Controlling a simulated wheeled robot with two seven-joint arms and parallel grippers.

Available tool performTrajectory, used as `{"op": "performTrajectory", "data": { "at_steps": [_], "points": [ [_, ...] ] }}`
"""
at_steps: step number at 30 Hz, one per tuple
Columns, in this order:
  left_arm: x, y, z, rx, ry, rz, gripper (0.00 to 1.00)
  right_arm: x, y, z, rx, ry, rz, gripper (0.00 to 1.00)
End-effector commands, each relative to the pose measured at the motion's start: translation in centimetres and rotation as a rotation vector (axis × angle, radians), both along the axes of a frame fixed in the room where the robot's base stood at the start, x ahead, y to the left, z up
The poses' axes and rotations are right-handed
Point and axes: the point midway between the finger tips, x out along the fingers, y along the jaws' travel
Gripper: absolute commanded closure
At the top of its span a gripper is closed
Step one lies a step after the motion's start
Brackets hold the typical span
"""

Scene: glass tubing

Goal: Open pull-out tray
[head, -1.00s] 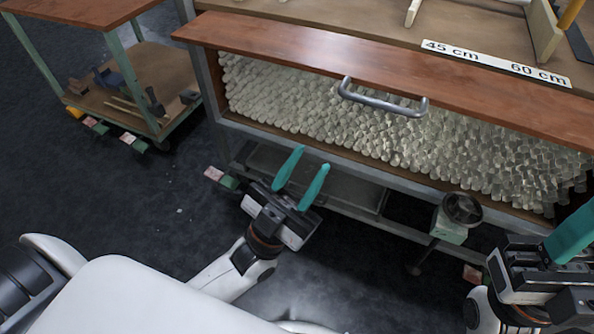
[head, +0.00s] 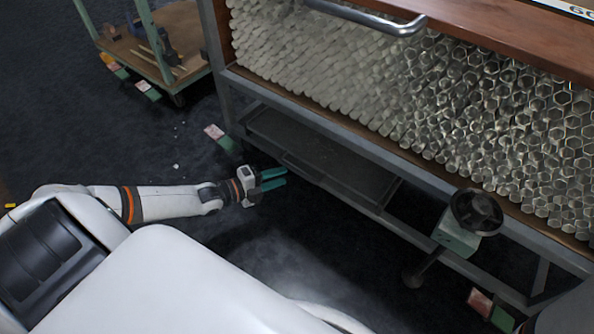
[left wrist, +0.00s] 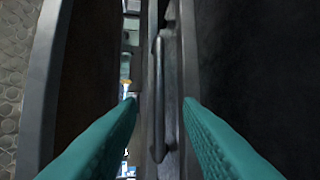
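The dark, flat pull-out tray (head: 345,165) sits low in the metal frame under the cabinet of glass tubes and looks pushed in. My left gripper (head: 286,176) is low, just in front of the tray's left front part, fingers pointing at it. In the left wrist view its teal fingers (left wrist: 161,101) are apart with nothing held. A dark bar handle (left wrist: 158,100) runs lengthwise in the gap between them, ahead of the fingertips; I cannot tell whether they reach around it. My right gripper is not in view; only a pale edge shows at the lower right corner.
The cabinet of stacked glass tubes (head: 400,95) with a metal handle (head: 365,18) stands above the tray. A valve with a black handwheel (head: 476,212) stands at the right of the frame. A cart (head: 165,50) stands at the upper left. Floor at the lower middle is clear.

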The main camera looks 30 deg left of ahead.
Motion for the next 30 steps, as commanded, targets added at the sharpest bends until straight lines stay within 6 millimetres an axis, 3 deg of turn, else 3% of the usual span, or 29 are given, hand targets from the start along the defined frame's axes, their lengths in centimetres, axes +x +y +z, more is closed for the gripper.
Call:
{"op": "performTrajectory", "data": {
  "at_steps": [5, 9, 22, 23, 28, 30],
  "points": [
    [3.2, -1.7, -1.0, -0.003, -0.005, -0.003, 0.67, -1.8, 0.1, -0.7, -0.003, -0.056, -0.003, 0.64],
    [4.7, -2.5, -1.3, -0.003, -0.003, -0.001, 0.67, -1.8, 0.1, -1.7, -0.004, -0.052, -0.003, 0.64],
    [5.7, -3.1, -1.2, -0.003, 0.000, -0.002, 0.67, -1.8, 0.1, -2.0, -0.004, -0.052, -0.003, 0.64],
    [5.7, -3.1, -1.2, -0.003, 0.000, -0.002, 0.69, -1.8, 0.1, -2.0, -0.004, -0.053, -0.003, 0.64],
    [5.7, -3.1, -1.2, -0.003, 0.000, -0.002, 0.97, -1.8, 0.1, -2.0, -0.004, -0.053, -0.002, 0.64],
    [5.7, -3.1, -1.2, -0.003, 0.000, -0.002, 1.00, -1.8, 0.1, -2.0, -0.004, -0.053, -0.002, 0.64]
  ]
}}
